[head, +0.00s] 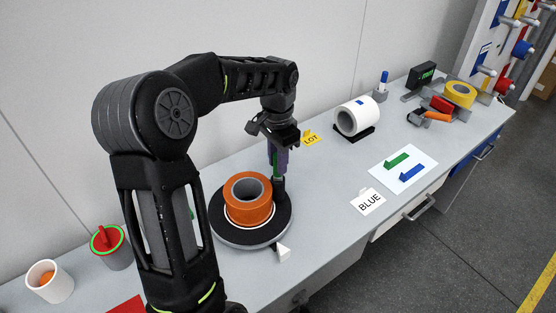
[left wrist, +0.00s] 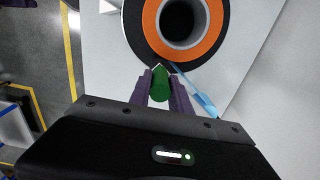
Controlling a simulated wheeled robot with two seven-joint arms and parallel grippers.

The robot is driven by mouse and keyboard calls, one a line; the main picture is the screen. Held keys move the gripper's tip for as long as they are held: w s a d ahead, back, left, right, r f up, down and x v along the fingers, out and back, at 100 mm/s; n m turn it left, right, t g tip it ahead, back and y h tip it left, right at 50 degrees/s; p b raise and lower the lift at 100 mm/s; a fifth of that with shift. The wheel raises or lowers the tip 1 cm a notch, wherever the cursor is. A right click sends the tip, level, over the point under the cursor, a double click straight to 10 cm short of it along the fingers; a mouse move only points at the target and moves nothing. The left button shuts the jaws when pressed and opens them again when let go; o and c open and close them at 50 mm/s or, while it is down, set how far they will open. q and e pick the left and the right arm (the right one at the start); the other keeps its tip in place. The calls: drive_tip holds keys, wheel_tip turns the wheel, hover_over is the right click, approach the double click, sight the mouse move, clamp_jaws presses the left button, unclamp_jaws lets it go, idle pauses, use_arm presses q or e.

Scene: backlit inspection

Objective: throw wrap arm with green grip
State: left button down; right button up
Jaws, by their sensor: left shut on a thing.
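An orange roll (head: 249,205) sits on a round black turntable (head: 231,229) on the bench. A short dark post (head: 280,190) stands at the turntable's right side, below my left gripper. My left gripper (head: 278,160) has purple fingers and is shut on the green grip (left wrist: 160,86) of the wrap arm. In the left wrist view the grip lies between both fingers, beside the edge of the black disc and the orange roll (left wrist: 158,23). A light blue strip (left wrist: 197,93) runs just right of the fingers. Most of the wrap arm is hidden by the gripper. My right gripper is out of view.
A wall closes off the back.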

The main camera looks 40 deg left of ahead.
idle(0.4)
use_arm(q)
drive_tip(key=shift+w+d, duration=1.15)
drive_tip(key=c, duration=1.2)
unclamp_jaws()
wheel_tip(320, 180, up, 8)
drive_tip(key=shift+b, duration=0.35)
drive_tip(key=shift+f, duration=0.1)
